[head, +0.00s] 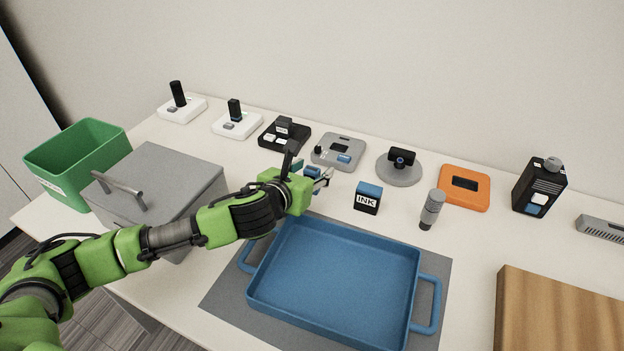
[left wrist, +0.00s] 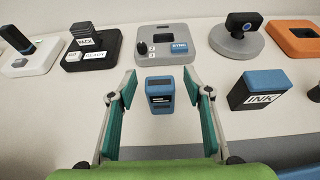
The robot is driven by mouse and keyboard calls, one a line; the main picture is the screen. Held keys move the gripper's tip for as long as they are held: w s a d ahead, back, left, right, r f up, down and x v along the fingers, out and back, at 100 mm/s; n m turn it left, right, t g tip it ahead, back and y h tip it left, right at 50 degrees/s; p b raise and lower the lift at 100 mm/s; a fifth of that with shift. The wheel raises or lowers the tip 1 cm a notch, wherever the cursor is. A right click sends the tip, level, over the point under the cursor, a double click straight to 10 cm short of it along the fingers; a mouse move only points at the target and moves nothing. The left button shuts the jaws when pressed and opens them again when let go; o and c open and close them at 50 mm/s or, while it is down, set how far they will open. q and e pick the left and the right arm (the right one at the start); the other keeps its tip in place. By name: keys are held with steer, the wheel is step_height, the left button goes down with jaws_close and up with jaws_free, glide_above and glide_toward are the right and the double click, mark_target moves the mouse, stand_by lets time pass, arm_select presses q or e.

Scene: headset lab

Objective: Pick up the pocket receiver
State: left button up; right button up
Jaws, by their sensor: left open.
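The pocket receiver appears to be the small blue device with a dark screen (left wrist: 160,97), standing on the table in the left wrist view. In the head view it is the small blue thing (head: 312,171), partly hidden by my left gripper (head: 310,169). My left gripper is open. In the left wrist view its two teal-lined fingers (left wrist: 159,82) reach forward on either side of the blue device, with visible gaps on both sides. The device is not gripped. My right gripper is in neither view.
A grey dock (head: 339,151) sits just behind the device. A blue INK box (head: 367,198) stands to its right, with a grey cylinder (head: 432,208) beyond. A blue tray (head: 333,318) lies in front. A grey lidded box (head: 185,172) is under my left arm's far side.

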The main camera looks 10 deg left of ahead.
arm_select(q)
steer(key=shift+w, duration=0.1)
steer(key=c, duration=1.2)
